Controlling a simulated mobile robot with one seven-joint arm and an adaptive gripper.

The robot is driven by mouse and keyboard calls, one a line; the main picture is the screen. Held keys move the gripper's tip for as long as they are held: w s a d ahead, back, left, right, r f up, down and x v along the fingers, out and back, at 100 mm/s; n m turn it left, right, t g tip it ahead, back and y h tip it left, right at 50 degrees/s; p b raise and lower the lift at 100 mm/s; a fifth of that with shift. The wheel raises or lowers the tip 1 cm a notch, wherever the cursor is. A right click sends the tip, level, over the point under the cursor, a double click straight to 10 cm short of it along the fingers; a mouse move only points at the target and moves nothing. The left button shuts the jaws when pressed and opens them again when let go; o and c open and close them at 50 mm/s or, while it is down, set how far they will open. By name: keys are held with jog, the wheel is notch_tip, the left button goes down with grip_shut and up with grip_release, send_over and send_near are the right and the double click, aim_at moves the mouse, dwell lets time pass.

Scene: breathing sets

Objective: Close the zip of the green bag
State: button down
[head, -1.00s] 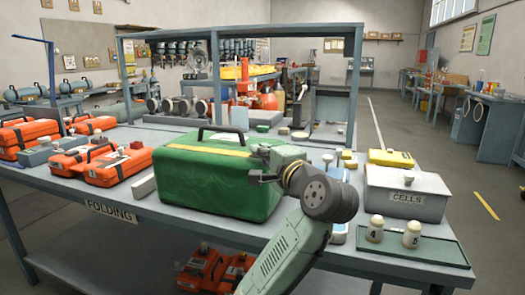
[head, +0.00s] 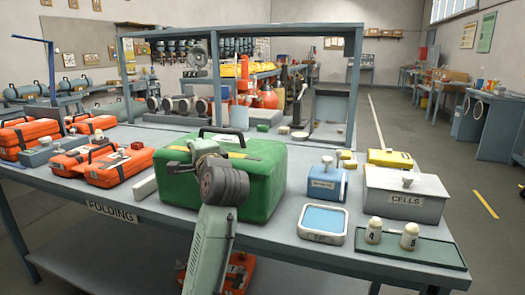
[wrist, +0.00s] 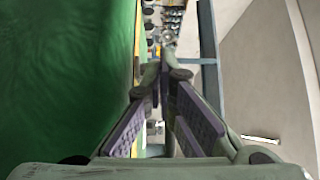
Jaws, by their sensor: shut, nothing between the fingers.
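The green bag (head: 262,180) stands on the bench, with a dark handle and a yellow strip (head: 240,155) along its top. My gripper (head: 174,167) is at the bag's left part in the head view, and my wrist covers part of the bag's front and strip. In the wrist view, the fingers (wrist: 166,75) are together with nothing between them. The green bag (wrist: 65,85) fills the left side there, with a thin yellow edge beside the fingers. I cannot make out a zip pull, nor whether the fingers touch the bag.
Orange cases (head: 115,165) stand left of the bag. To its right are a blue box (head: 327,184), a blue-topped tray (head: 323,220), a grey CELLS box (head: 420,203) and a green tray (head: 430,250) with two white jars. A blue-grey frame (head: 240,29) rises behind.

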aim_at(170, 152)
jog(key=w+a, duration=0.1)
jog(key=a, duration=0.4)
jog(key=w+a+p, duration=0.1)
jog(key=a, duration=0.2)
jog(key=shift+w+a, duration=0.1)
jog(key=shift+w, duration=0.2)
